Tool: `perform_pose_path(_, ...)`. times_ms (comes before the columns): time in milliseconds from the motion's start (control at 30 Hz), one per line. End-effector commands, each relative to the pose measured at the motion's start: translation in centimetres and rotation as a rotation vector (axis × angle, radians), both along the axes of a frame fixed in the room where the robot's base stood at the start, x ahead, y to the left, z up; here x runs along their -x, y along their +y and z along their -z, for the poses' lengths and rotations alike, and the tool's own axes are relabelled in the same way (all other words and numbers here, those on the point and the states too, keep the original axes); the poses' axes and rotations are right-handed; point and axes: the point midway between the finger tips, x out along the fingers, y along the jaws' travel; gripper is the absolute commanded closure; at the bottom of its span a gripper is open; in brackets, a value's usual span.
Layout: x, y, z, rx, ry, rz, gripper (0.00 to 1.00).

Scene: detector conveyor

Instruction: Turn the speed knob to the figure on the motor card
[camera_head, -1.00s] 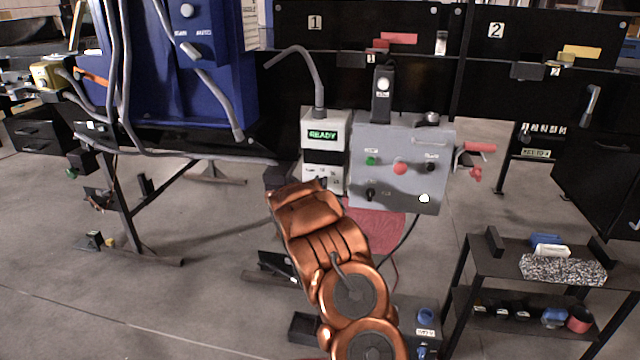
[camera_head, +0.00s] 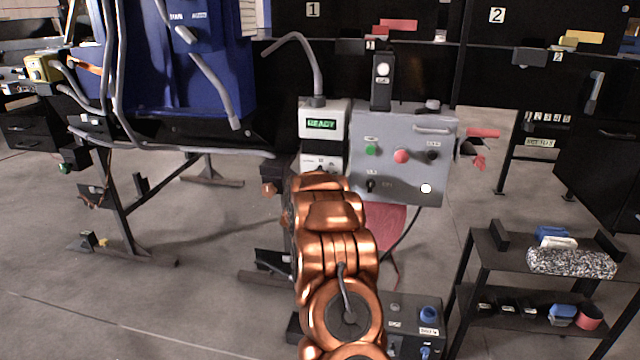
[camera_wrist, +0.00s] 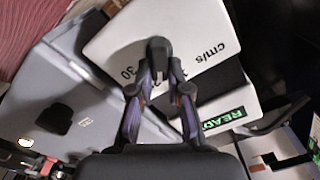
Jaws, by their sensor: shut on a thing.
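The speed knob (camera_wrist: 158,47) is dark and stands on a white dial plate (camera_wrist: 112,45) marked "cm/s", with "30" legible and other figures partly covered. My gripper (camera_wrist: 157,76) is shut on the knob in the wrist view, its two fingers closing from either side. The knob's pointer is hidden, so its setting cannot be read. In the head view the white controller box (camera_head: 312,116) shows a green READY display (camera_head: 321,123); my copper arm hides the knob and fingers there. A motor card cannot be picked out for certain, and no figure on one is legible.
A grey control box (camera_head: 398,180) with green, red and black controls stands close right of the controller. A bent grey pipe (camera_head: 318,70) rises above the controller. A blue machine (camera_head: 215,85) with hoses is at left, a dark cart (camera_head: 480,262) at right.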

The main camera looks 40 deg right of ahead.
Motion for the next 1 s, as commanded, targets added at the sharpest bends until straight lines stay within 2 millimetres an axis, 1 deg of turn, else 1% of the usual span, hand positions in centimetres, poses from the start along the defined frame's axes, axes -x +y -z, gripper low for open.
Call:
perform_pose_path(33,-0.01,0.08,0.81,-0.028,-0.039,-0.001,1.0)
perform_pose_path(600,0.48,-0.3,1.35,-0.335,-0.484,0.0,1.0)
perform_pose_path(1000,0.62,-0.45,1.67,-0.498,-0.717,0.003,1.0)
